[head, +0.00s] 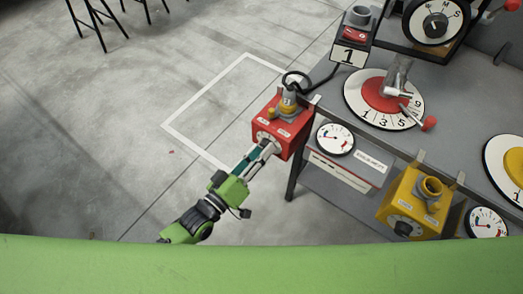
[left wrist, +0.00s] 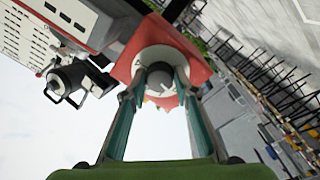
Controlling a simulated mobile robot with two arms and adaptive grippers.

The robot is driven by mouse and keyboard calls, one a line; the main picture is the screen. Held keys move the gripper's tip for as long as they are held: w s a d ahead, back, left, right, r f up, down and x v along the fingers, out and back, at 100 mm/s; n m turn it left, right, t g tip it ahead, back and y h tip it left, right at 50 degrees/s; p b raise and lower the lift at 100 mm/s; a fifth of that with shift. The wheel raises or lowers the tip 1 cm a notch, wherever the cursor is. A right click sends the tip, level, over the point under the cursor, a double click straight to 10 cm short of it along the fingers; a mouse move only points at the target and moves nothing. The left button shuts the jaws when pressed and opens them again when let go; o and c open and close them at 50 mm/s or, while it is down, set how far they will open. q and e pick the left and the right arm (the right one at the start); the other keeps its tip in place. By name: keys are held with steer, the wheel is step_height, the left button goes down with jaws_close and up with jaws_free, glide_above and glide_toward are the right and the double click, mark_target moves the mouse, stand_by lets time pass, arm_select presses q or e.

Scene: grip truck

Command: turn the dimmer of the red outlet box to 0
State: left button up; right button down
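The red outlet box (head: 287,122) hangs at the left end of the grey workbench, with a black cable plugged into its top. Its front has a white round dial, partly covered by my left gripper (head: 268,145). In the left wrist view the red box (left wrist: 195,62) shows tilted, with the white dial (left wrist: 160,57) and a grey dimmer knob (left wrist: 160,77) in its middle. My left gripper (left wrist: 161,82) has one finger on each side of the knob, tips close to it. I cannot tell whether they touch it. The dial setting is not readable. My right gripper is not in view.
A yellow outlet box (head: 410,200) hangs at the bench front. A white gauge (head: 336,139) sits between the boxes. A large numbered dial with a red-tipped lever (head: 384,98) is on the bench.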

arm_select(q)
steer(key=shift+o, duration=1)
steer(key=shift+s+a, duration=0.1)
steer(key=v, duration=1.1)
steer(key=shift+s+a, duration=0.25)
steer(key=shift+s, duration=0.1)
steer(key=w+a+f+m+g+y, duration=0.1)
steer(key=a+f+y, duration=0.2)
steer(key=f, duration=0.6)
steer(key=w+a+f+g+y, duration=0.15)
steer(key=a+f, duration=0.25)
steer(key=f, duration=0.4)
steer(key=s+a+f+m+g+y, duration=0.15)
steer(key=s+a+f, duration=0.25)
steer(key=f, duration=0.4)
steer(key=s+a+f+n+g+y, duration=0.1)
steer(key=s+a+f+g+y, duration=0.15)
steer(key=s+f, duration=0.4)
steer(key=s+a+f+m+g+y, duration=0.1)
steer(key=s+f+g, duration=0.2)
steer(key=s+f, duration=0.4)
steer(key=s+a+f+g+y, duration=0.1)
steer(key=s+f+g, duration=0.3)
steer(key=s, duration=1)
step_height(320, 180, down, 3)
steer(key=shift+s+a+r+m+y+p, duration=0.15)
steer(key=shift+s+a+m+y+p, duration=0.05)
steer(key=shift+m+y+p, duration=0.2)
